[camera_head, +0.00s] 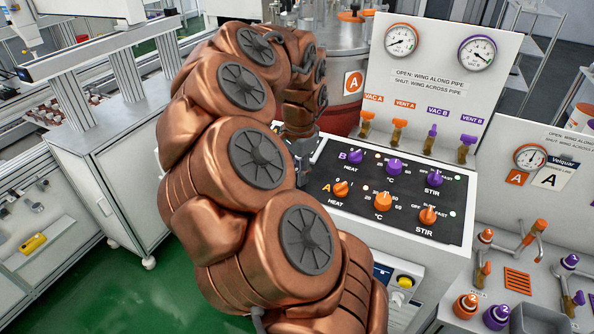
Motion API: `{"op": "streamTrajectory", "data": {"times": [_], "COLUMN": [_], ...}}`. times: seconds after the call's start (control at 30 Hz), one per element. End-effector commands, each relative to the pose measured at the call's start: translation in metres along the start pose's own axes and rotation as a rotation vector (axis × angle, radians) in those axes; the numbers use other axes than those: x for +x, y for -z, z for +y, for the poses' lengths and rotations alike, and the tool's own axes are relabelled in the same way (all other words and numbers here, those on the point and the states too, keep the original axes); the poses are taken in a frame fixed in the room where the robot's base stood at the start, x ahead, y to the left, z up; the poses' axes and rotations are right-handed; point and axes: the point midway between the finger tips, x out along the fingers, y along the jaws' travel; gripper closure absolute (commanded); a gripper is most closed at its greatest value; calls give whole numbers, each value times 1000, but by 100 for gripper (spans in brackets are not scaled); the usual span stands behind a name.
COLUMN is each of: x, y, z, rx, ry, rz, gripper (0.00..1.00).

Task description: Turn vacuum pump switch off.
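No switch labelled as the vacuum pump's can be read in this view. A white unit (412,272) with a small yellow knob (405,282) and a dark blue label stands low in front of the control panel, partly hidden by my copper arm. I cannot tell whether it is the pump. The black control panel (345,209) carries purple row B knobs and orange row A knobs for heat, °C and stir. My gripper (304,160) is at the panel's left edge, left of the purple B heat knob (354,157). My arm hides most of it, so its opening does not show.
Behind the panel stands a white board (430,95) with two gauges and several small valves. A metal vessel (345,50) marked A is behind my arm. Pipe valves (530,235) and numbered caps are at right. Green floor (120,285) is open at lower left.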

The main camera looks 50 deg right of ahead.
Motion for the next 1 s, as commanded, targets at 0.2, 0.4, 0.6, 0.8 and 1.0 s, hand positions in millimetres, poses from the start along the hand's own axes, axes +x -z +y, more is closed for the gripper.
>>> {"op": "streamTrajectory", "data": {"times": [0.2, 0.4, 0.6, 0.8, 1.0], "x": [2, 3, 4, 4, 2], "y": [-1, -1, -1, -2, -1], "z": [-2, -3, -3, -2, -2], "rx": [-147, -331, -518, -690, -829], "ry": [-16, -42, -69, -96, -115], "rz": [-2, -1, -1, -2, 3], "gripper": [99, 99, 99, 99, 99]}}
